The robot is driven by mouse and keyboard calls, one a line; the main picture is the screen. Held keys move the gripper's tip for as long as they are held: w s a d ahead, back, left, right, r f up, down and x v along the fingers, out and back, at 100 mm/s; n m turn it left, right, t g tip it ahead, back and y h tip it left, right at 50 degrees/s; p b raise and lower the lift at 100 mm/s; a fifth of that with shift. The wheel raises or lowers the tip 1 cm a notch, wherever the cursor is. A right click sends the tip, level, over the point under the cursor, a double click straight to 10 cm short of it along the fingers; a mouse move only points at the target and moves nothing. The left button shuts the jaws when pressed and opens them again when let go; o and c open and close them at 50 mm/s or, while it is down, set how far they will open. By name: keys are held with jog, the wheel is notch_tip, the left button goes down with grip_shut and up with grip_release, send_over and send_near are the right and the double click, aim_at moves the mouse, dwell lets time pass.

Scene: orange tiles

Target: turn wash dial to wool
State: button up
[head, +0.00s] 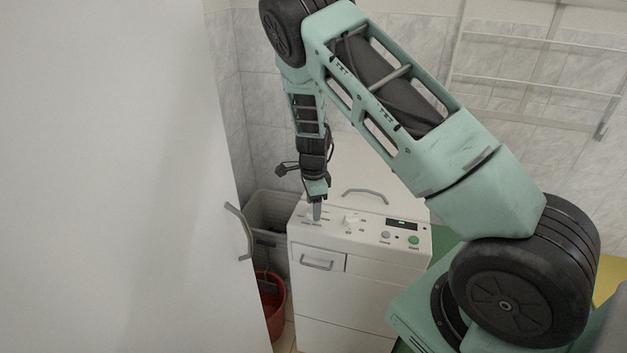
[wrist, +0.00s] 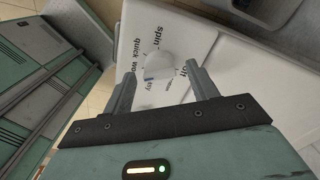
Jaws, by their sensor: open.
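The white washing machine (head: 340,285) stands against the tiled wall in the head view, with its control panel on top. My gripper (head: 317,211) points down over the left part of that panel. In the wrist view a white dial (wrist: 159,66) sits between the two fingers of my gripper (wrist: 161,76), which are open with a gap on each side of it. Printed labels around it read "spin" and "quick wo..."; others are partly hidden. I cannot read the dial's setting. In the head view my gripper largely hides this dial.
A second white knob (head: 351,219), a dark display (head: 401,223) and a green button (head: 414,240) are to the right on the panel. A grey basket (head: 268,212), a red bucket (head: 273,310) and a white door (head: 120,180) are on the left.

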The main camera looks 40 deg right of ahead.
notch_tip(320, 180, up, 16)
jog(key=b, duration=0.2)
jog(key=shift+r, duration=0.1)
dwell(0.5)
